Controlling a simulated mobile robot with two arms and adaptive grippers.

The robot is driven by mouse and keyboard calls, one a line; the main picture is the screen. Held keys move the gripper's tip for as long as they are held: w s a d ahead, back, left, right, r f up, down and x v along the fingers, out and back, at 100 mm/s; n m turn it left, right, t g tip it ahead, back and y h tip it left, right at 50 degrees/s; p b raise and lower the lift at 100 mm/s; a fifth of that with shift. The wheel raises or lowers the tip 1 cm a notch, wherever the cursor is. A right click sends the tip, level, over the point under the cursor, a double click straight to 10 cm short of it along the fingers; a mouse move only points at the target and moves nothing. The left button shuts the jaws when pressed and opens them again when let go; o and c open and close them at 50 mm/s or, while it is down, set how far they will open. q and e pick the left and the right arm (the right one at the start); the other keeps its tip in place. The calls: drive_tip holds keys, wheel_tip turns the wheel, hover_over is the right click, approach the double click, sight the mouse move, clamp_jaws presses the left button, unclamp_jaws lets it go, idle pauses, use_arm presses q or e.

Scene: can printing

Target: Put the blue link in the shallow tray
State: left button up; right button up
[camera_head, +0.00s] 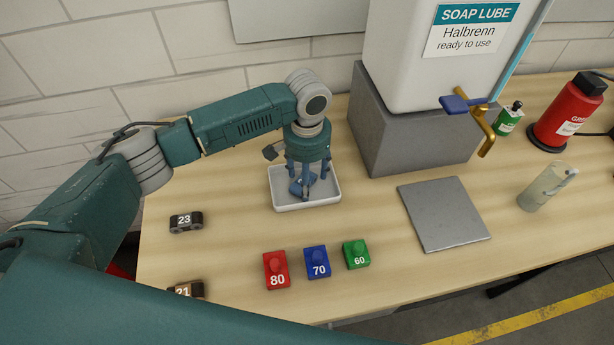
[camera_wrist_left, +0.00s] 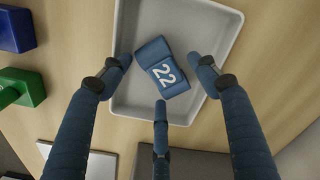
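The blue link (camera_wrist_left: 161,68), marked 22, lies at an angle inside the white shallow tray (camera_wrist_left: 222,36). In the head view the tray (camera_head: 329,199) stands on the table left of the grey block, and the link (camera_head: 298,188) shows partly behind my fingers. My left gripper (camera_head: 308,182) points down over the tray. In the left wrist view its three fingers (camera_wrist_left: 161,84) are spread around the link, with gaps between them and it. The gripper is open and holds nothing. My right gripper is in neither view.
A dark link marked 23 (camera_head: 186,222) and a brown link marked 21 (camera_head: 186,289) lie at the left. Red (camera_head: 276,270), blue (camera_head: 317,262) and green (camera_head: 356,254) weights stand in front. A grey block (camera_head: 415,130) bears the soap tank. A flat grey plate (camera_head: 444,213) lies right.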

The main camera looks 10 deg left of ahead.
use_arm(q)
wheel_tip(320, 180, up, 12)
drive_tip(key=b, duration=0.3)
drive_tip(key=shift+r, duration=0.2)
idle(0.5)
